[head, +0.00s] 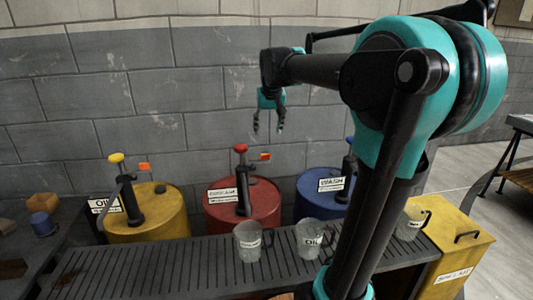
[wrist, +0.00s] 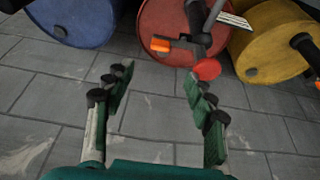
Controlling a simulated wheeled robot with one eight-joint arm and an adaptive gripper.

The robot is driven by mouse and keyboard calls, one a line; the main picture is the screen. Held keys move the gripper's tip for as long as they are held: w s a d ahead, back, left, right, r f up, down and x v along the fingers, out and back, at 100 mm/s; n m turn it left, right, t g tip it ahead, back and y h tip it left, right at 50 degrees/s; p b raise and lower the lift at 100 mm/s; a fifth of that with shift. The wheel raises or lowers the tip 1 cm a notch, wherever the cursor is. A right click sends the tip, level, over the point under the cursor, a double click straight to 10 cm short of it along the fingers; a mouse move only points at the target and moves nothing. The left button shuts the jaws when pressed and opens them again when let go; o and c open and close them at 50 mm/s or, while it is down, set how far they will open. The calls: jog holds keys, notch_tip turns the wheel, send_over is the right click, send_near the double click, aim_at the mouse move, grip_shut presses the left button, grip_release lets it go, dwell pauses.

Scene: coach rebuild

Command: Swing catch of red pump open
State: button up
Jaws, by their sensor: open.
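The red pump (head: 241,180) stands upright on the red drum (head: 262,214), with a red knob on top. An orange catch (head: 265,156) sticks out to the right of its upper part. In the wrist view the orange catch (wrist: 160,45) lies beside the pump's dark body and the red knob (wrist: 207,69) points toward me. My gripper (head: 269,128) is open and empty, above and slightly right of the red pump, apart from it. In the wrist view its fingers (wrist: 158,85) are spread, with the catch beyond them between the tips.
A yellow drum (head: 158,220) with a yellow-knobbed pump stands left, a blue drum (head: 315,206) right. Several clear jugs (head: 248,241) stand on the slatted rack (head: 180,272) in front. A yellow bin (head: 455,246) is at right. A block wall (head: 180,90) stands behind.

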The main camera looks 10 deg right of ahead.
aim_at(266, 154)
jog(key=x, duration=1.3)
jog(key=shift+w+f, duration=0.1)
jog(key=shift+f, duration=0.1)
jog(key=shift+c, duration=0.5)
grip_shut()
